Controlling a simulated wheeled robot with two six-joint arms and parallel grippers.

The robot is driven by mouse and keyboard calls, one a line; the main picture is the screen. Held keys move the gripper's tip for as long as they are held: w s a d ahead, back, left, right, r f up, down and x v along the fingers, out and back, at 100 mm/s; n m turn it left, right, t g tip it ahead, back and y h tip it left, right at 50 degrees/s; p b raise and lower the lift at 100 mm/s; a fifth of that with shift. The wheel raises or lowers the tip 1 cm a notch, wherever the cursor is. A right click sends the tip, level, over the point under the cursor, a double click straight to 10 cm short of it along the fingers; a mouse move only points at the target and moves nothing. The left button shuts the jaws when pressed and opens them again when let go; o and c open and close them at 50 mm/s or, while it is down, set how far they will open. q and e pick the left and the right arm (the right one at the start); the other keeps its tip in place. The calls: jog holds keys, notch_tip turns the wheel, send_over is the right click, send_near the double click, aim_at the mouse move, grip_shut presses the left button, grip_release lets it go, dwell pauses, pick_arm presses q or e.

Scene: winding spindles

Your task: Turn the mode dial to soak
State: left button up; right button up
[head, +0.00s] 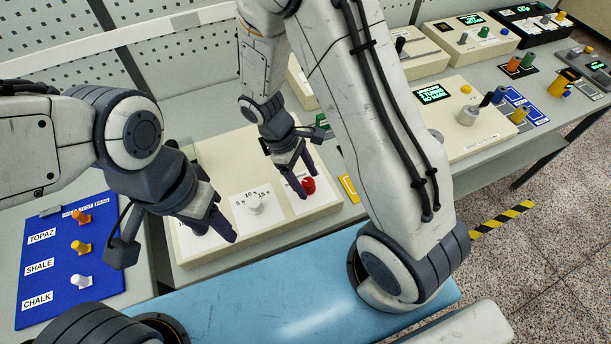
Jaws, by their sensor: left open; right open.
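A cream control box (273,236) stands on the bench in front of me with white label plates. Its middle plate carries a white dial (257,207) marked 5 s, 10 s and 15 s. Its right plate carries a red knob (308,186) whose label is mostly hidden. My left gripper (226,226) is open over the left plate and hides most of it, so I cannot read a soak mark or make out the mode dial. My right gripper (299,186) is open with its fingers close by the red knob; I cannot tell whether they touch it.
A blue board (60,290) at the left holds orange, yellow and white pegs labelled TOPAZ, SHALE and CHALK. Another cream box with a green display (434,93) stands at the right, with several devices beyond. My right arm hides part of the bench between.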

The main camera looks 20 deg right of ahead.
grip_shut()
jog(key=shift+m, duration=0.4)
jog(key=m+y+p, duration=0.1)
jog(key=m, duration=0.2)
jog(key=shift+w+d+g, duration=0.1)
jog(key=shift+g, duration=0.2)
jog(key=shift+d+m+g+y+p, duration=0.15)
jog(key=shift+m+y+p, duration=0.3)
jog(key=shift+m, duration=0.8)
jog(key=shift+a+m+g+y+p, duration=0.1)
jog(key=shift+m+g+y+p, duration=0.15)
jog(key=shift+m+y, duration=0.7)
jog(key=shift+m+h, duration=0.3)
jog(key=shift+m, duration=0.1)
grip_release()
